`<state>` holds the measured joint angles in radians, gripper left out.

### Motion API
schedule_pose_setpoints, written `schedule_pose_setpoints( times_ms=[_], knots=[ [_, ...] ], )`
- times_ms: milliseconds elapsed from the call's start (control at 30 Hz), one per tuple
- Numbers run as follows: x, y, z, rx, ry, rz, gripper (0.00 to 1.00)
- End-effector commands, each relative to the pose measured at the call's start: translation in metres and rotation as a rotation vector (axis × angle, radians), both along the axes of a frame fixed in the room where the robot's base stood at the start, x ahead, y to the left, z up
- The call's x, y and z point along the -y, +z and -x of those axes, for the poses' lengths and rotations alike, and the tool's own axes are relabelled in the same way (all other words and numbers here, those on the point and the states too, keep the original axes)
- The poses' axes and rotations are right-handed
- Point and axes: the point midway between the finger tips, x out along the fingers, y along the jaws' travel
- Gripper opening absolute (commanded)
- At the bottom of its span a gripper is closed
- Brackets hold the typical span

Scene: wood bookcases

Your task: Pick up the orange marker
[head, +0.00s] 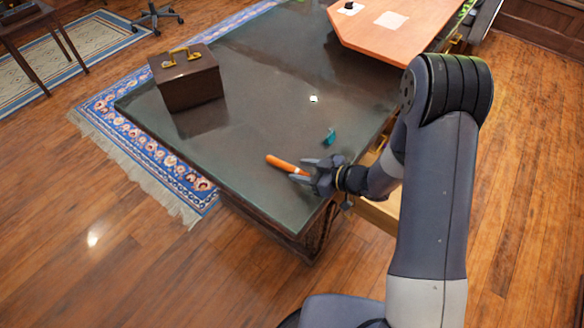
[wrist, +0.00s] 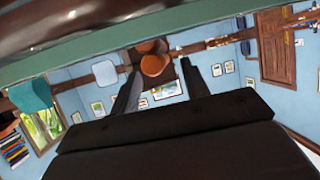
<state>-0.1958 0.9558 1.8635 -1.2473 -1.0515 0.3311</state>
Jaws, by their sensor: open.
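The orange marker (head: 280,162) lies on the dark table (head: 250,120) near its front edge. Its near end reaches my gripper (head: 302,179), which comes in low from the right with its fingers apart. In the tilted wrist view, the marker's round orange end (wrist: 154,65) shows between the two dark fingertips of my gripper (wrist: 162,67). I cannot tell whether the end is inside the fingers or just beyond them. Nothing is visibly gripped.
A small teal object (head: 329,136) lies just behind my gripper, and also shows in the wrist view (wrist: 30,93). A small white object (head: 313,98) lies farther back. A brown case (head: 188,80) stands at left. An orange board (head: 410,30) covers the far right.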

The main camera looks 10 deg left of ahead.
Motion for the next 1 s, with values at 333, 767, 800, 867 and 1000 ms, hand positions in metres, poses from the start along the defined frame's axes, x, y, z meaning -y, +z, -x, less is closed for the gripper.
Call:
schedule_pose_setpoints(
  times_ms=[333,767,800,867,1000],
  knots=[
    [-0.021,-0.009,-0.006,0.000,-0.001,0.000,0.44],
    [-0.021,-0.009,-0.006,0.000,0.000,-0.001,0.17],
    [-0.021,-0.009,-0.006,0.000,0.000,-0.001,0.13],
    [-0.021,-0.009,-0.006,0.001,-0.001,-0.001,0.09],
    [-0.021,-0.009,-0.006,0.000,0.000,-0.001,0.00]
  ],
)
